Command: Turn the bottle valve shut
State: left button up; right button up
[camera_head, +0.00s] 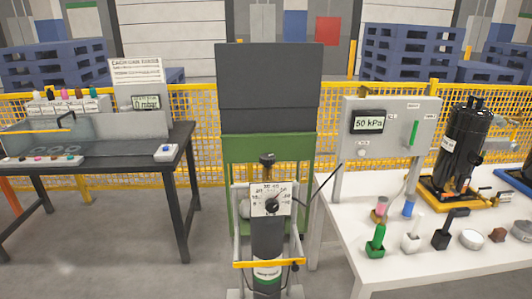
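A dark gas bottle (267,240) with a light label band stands upright in a trolley in the middle of the camera_head view. I cannot tell how far the valve is turned. A white dial plate (270,199) with numbers and a black centre knob hides part of the bottle's upper end. A yellow bar (268,264) crosses in front of the bottle. Neither of my grippers is in view.
A dark table (95,165) stands at left. A thin black rod (322,183) slants right of the dial. Yellow mesh fencing (195,110) runs behind.

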aim_at(267, 160)
jog(key=i+j, duration=0.2)
jog(key=j, duration=0.15)
jog(key=i+j+z, duration=0.1)
jog(key=j, duration=0.3)
jog(key=i+j, duration=0.25)
jog(key=i+j+z, duration=0.1)
jog(key=j, duration=0.4)
jog(key=i+j, duration=0.25)
jog(key=j, duration=0.15)
jog(key=i+j+z, duration=0.1)
jog(key=j, duration=0.3)
jog(key=i+j, duration=0.2)
jog(key=j, duration=0.2)
